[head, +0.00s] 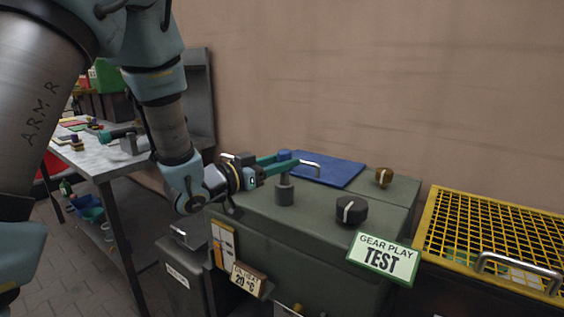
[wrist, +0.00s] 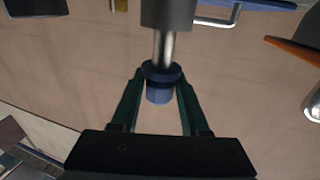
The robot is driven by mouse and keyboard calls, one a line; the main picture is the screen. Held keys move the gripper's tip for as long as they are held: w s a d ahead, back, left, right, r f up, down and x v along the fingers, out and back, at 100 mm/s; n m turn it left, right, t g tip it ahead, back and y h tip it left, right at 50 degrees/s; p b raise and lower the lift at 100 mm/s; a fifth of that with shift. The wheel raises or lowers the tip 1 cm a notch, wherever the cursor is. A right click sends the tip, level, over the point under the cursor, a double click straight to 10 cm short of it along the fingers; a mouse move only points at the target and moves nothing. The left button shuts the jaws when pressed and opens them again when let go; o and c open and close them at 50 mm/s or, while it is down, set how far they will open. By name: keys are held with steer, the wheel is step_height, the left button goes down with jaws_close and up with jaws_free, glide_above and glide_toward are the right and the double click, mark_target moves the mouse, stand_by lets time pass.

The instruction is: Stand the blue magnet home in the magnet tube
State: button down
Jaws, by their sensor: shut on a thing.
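The blue magnet (head: 285,155) is upright in my gripper (head: 276,160), over the green cabinet's top. In the wrist view the teal fingers of my gripper (wrist: 160,92) are shut on the sides of the blue magnet (wrist: 159,90). A bare silver shank runs from the magnet to the grey magnet tube (wrist: 168,12). The magnet tube (head: 285,191) stands upright on the cabinet top, directly under the magnet. The shank's lower end meets the tube's mouth; I cannot tell how deep it goes. The magnet's blue collar is clear of the tube.
The green cabinet (head: 310,250) carries a blue mat (head: 330,169), a black knob (head: 352,210) and a brass-coloured knob (head: 383,177). A metal handle stands close behind the tube. A yellow mesh cage (head: 490,235) is at right. A workbench (head: 110,163) is at left.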

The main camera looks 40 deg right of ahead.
mark_target(281, 176)
steer(key=shift+f+b, duration=1.6)
steer(key=shift+f, duration=0.25)
steer(key=shift+c, duration=1.6)
jaws_free()
steer(key=a+b, duration=0.2)
steer(key=a, duration=0.8)
steer(key=shift+a, duration=0.4)
